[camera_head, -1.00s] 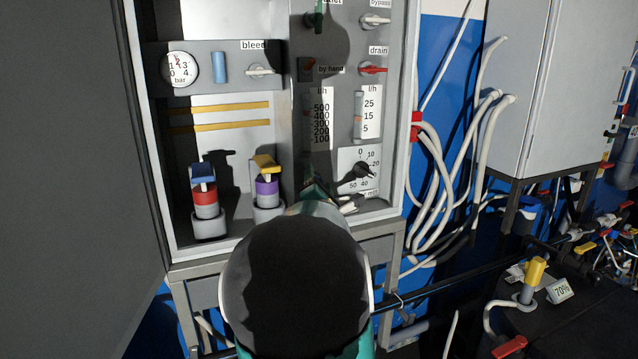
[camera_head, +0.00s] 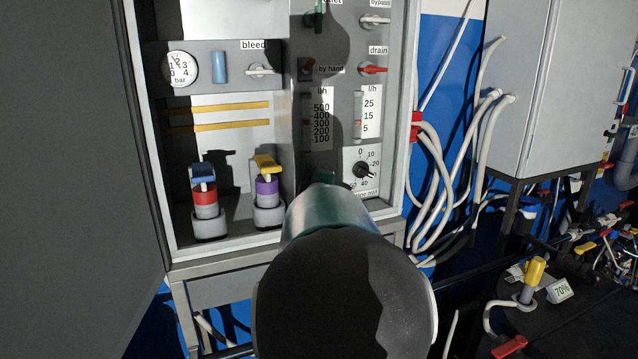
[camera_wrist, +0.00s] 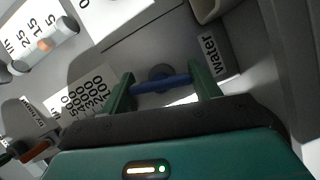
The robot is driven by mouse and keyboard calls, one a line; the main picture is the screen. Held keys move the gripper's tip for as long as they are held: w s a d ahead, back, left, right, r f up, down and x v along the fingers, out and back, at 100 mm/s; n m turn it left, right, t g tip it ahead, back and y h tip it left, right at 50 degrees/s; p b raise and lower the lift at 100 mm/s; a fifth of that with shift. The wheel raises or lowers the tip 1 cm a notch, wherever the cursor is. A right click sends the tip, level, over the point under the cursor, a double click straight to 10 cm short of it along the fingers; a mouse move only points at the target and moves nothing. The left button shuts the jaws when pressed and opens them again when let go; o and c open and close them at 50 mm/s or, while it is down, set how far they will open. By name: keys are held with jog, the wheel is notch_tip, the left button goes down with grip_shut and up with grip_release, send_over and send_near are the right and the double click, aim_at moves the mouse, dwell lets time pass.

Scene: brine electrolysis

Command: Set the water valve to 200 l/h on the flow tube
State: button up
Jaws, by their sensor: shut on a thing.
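The water valve is a blue bar handle (camera_wrist: 168,84) on a dark round hub in the wrist view, beside a "water" label (camera_wrist: 209,54). My gripper (camera_wrist: 161,80) has its two green fingers at the handle's ends, shut on it. In the head view my arm hides the valve; only a bit of green gripper (camera_head: 323,178) shows below the flow tube scale. The flow tube's l/h scale (camera_head: 321,122), marked 100 to 500, is partly in shadow. Its float cannot be read surely. The scale also shows in the wrist view (camera_wrist: 86,97), tilted.
A second flow tube (camera_head: 359,114), marked 5 to 25, and a dial knob (camera_head: 361,170) sit to the right. The red drain handle (camera_head: 373,69) is above. Red (camera_head: 205,201) and purple (camera_head: 267,191) fittings stand at left. White hoses (camera_head: 431,165) hang beside the cabinet.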

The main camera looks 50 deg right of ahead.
jog(key=shift+m+y, duration=0.9)
jog(key=shift+m, duration=0.7)
jog(key=shift+w+a+m, duration=0.1)
jog(key=shift+m, duration=0.2)
jog(key=o, duration=1)
jog(key=shift+v, duration=6.9)
jog(key=shift+r, duration=0.15)
